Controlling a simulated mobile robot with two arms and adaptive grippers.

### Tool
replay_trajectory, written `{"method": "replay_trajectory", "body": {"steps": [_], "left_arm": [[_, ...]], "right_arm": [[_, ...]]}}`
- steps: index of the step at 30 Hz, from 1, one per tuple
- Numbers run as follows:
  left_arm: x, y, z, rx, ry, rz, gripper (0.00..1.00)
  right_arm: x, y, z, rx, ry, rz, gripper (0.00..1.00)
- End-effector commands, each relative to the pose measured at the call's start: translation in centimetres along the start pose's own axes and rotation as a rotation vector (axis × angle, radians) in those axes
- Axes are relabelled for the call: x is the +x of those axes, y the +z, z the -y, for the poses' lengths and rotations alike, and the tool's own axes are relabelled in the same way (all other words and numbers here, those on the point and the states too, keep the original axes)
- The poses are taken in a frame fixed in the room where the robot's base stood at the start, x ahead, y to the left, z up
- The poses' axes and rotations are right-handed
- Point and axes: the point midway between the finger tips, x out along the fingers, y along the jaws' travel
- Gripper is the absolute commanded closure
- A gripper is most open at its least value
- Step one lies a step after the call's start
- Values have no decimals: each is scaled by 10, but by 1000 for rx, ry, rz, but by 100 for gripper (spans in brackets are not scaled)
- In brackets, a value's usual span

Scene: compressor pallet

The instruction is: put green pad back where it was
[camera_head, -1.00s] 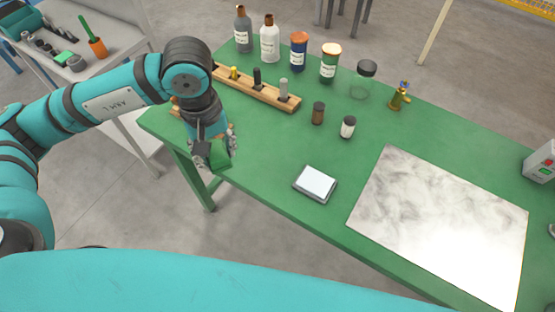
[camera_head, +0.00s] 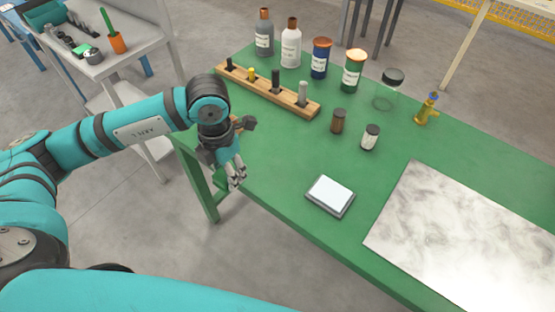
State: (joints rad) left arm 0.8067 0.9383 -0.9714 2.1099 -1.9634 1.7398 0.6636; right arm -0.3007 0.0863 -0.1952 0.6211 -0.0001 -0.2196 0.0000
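A small green item (camera_head: 81,48), possibly the green pad, lies among dark tools on the grey cart (camera_head: 130,40) at the upper left. It is too small to tell for sure. My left gripper (camera_head: 237,183) points down by the left front edge of the green table (camera_head: 290,160). Its fingertips are close together, with nothing clearly seen between them. I cannot tell whether it is shut. My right gripper is not in view.
A wooden rack (camera_head: 262,92) with several small pieces stands behind my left gripper. Bottles, jars and a brass fitting (camera_head: 427,110) line the back. A small scale (camera_head: 330,196) and a marble slab (camera_head: 470,235) lie to the right.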

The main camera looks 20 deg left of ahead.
Motion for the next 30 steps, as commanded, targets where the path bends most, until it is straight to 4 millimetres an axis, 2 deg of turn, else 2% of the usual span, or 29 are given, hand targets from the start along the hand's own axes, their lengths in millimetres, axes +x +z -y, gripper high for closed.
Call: {"method": "replay_trajectory", "body": {"steps": [1,9,15,22,30], "left_arm": [[-4,14,6,3,-3,3,88],[3,83,28,4,-3,1,88],[8,122,39,5,-1,2,88],[15,134,42,6,0,-1,88],[46,133,42,6,0,-1,88]], "right_arm": [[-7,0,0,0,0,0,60],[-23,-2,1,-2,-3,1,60],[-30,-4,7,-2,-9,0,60],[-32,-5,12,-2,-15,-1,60],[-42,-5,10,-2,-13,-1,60]]}}
